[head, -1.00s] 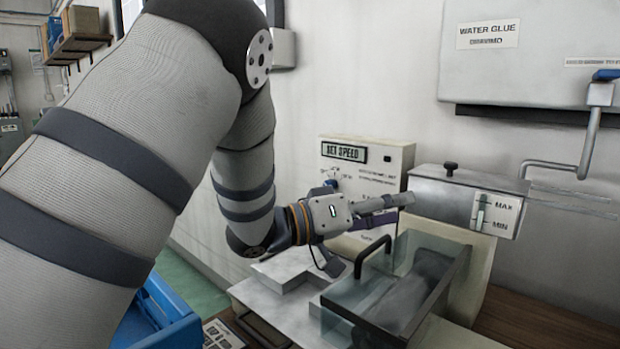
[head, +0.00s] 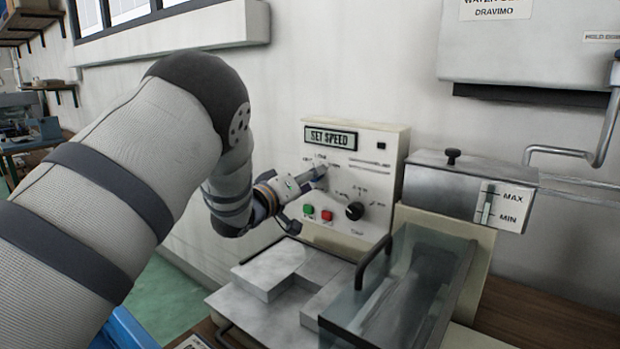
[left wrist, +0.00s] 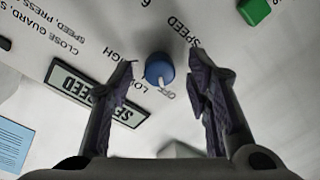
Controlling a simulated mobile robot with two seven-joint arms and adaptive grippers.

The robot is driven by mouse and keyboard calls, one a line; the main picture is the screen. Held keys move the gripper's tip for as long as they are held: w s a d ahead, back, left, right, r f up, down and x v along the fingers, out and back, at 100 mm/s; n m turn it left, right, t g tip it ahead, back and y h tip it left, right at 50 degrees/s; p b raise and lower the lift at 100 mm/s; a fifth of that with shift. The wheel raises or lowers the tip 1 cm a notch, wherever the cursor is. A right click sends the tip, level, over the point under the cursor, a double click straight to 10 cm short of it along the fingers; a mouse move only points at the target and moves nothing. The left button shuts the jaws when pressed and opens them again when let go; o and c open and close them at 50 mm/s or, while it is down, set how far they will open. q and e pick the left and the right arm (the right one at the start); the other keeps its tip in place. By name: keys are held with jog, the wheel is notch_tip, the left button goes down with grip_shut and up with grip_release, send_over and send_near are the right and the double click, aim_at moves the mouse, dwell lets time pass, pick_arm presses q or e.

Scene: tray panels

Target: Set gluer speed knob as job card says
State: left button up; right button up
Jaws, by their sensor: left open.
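The blue speed knob (left wrist: 159,68) sits between the two open fingers of my left gripper (left wrist: 162,88) in the left wrist view, with a gap on both sides. Its white pointer is toward the OFF mark; LOW and HIGH are printed nearby. In the head view my left gripper (head: 318,174) is at the upper left of the cream gluer panel (head: 385,150), and its fingers hide the knob. The display (head: 331,138) reads SET SPEED. A pale blue card (left wrist: 12,143) with unreadable text shows at the left wrist view's edge; I cannot tell whether it is the job card.
Below the gripper are a green button (head: 308,209), a red button (head: 326,215) and a black knob (head: 355,211). A clear guard (head: 400,290) with a dark handle stands in front at right, beside a grey tank (head: 445,185) marked MAX and MIN.

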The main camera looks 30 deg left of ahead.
pick_arm(q)
jog(key=shift+w, duration=0.45)
grip_shut()
